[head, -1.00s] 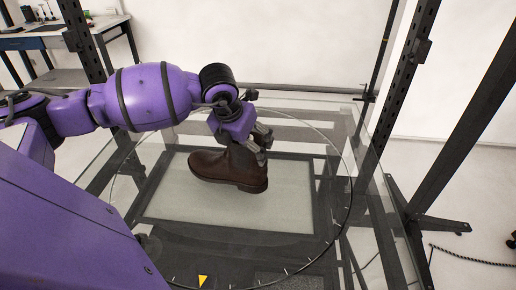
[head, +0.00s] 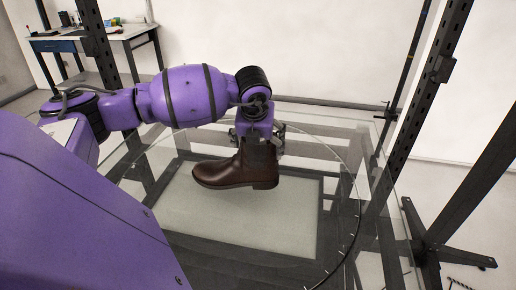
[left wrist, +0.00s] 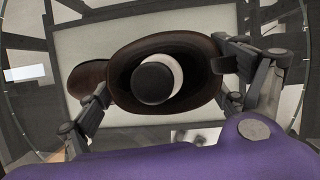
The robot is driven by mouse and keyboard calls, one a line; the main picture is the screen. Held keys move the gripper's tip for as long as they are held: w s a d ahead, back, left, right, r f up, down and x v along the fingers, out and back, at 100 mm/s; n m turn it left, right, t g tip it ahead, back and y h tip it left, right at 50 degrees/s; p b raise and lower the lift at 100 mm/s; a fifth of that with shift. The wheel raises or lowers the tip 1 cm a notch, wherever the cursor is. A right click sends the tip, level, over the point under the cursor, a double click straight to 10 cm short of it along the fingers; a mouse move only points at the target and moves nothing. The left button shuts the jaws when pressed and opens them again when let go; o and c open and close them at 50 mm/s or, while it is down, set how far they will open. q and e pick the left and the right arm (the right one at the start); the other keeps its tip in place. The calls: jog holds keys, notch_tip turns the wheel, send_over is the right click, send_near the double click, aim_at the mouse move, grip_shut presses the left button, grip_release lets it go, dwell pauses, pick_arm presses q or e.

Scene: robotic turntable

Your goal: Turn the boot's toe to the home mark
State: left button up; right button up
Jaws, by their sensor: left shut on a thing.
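A dark brown boot (head: 237,172) is over the pale panel (head: 295,235) of the round glass turntable (head: 352,190). It is upright, with its toe to the left and heel to the right in the head view. My left gripper (head: 260,135) is at the top of the boot shaft, pointing down. In the left wrist view I look down into the open shaft (left wrist: 202,55), with one finger on each side. The gripper is shut on the shaft. Whether the sole touches the panel I cannot tell. The yellow triangle mark is out of view now.
Dark frame posts (head: 432,105) rise at the right and another (head: 95,45) stands at the back left. A work desk (head: 95,40) with small items is at the back left. The pale panel in front of the boot is clear.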

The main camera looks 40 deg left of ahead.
pick_arm(q)
jog(key=w+n, duration=0.1)
jog(key=w+a+n+g+y+b, duration=0.1)
jog(key=n, duration=0.1)
jog(key=shift+a+f+n, duration=0.1)
jog(key=shift+a+n, duration=0.05)
jog(key=shift+n, duration=0.15)
dwell(0.4)
jog(key=o, duration=1.9)
jog(key=shift+c, duration=0.2)
jog(key=v, duration=1.2)
jog(key=shift+f, duration=0.15)
